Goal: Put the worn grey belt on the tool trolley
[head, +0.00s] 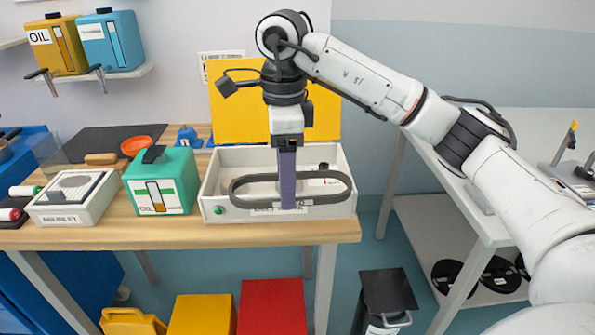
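The worn grey belt (322,199) is a dark, flat, elongated loop. It lies roughly level over the open white box (210,190), and its near strand overlaps the box's front wall. My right gripper (288,203) points straight down, and its fingers cross the loop's near strand near the middle. I see the fingers edge-on as one bar, and they appear shut on the belt. My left gripper is not in view. A blue unit (20,160) with tools on top and a caster below, seemingly the tool trolley, stands at the left edge, partly cut off.
A green oil can (168,185) and a grey labelled device (75,210) stand left of the box on the wooden table (180,235). The box's yellow lid (235,110) stands up behind. A white table (470,215) is at right.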

